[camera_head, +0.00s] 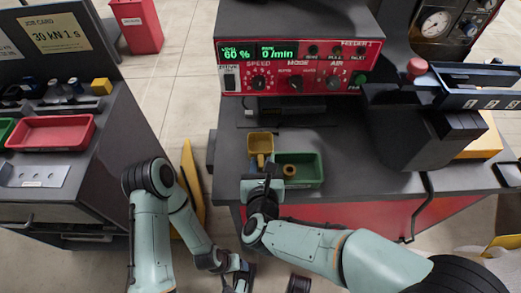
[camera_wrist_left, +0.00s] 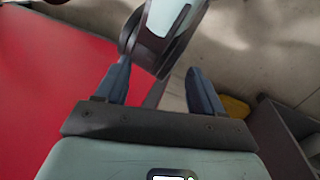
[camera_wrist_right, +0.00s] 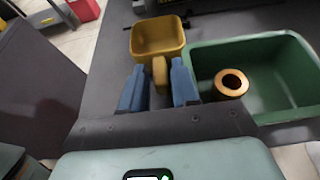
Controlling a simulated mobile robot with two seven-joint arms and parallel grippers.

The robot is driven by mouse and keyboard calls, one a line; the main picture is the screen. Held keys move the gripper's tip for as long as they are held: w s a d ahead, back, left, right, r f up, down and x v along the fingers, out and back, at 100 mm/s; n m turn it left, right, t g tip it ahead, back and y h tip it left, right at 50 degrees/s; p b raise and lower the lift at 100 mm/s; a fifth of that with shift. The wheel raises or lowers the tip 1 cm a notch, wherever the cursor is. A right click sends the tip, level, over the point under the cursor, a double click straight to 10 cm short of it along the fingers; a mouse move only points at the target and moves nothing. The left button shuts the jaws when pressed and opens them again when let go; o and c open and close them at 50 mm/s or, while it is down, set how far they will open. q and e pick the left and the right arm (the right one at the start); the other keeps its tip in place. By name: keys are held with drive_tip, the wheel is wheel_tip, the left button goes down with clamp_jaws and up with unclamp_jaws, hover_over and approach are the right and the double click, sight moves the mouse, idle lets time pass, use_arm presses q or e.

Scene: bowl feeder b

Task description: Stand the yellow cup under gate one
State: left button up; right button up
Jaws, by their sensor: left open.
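The yellow cup (camera_head: 260,144) stands on the dark bench top, left of the green bin. In the right wrist view the cup (camera_wrist_right: 158,36) is upright, looks empty, and has its handle (camera_wrist_right: 159,74) toward me. My right gripper (camera_wrist_right: 159,88) is open, with its blue fingers on either side of the handle and small gaps showing. In the head view my right gripper (camera_head: 262,172) is just in front of the cup. My left gripper (camera_wrist_left: 160,88) is open and empty, low in front of the bench. Small white labels mark the gates on the dark chute (camera_head: 478,101) at right.
The green bin (camera_wrist_right: 290,62) holds a tan ring (camera_wrist_right: 231,84). The red control panel (camera_head: 298,66) stands behind the cup. A dark column (camera_head: 415,130) stands right of the bin. A red tray (camera_head: 50,132) lies on the left bench.

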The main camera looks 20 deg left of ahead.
drive_tip(key=shift+w, duration=0.1)
drive_tip(key=shift+c, duration=0.3)
clamp_jaws()
drive_tip(key=shift+r, duration=0.1)
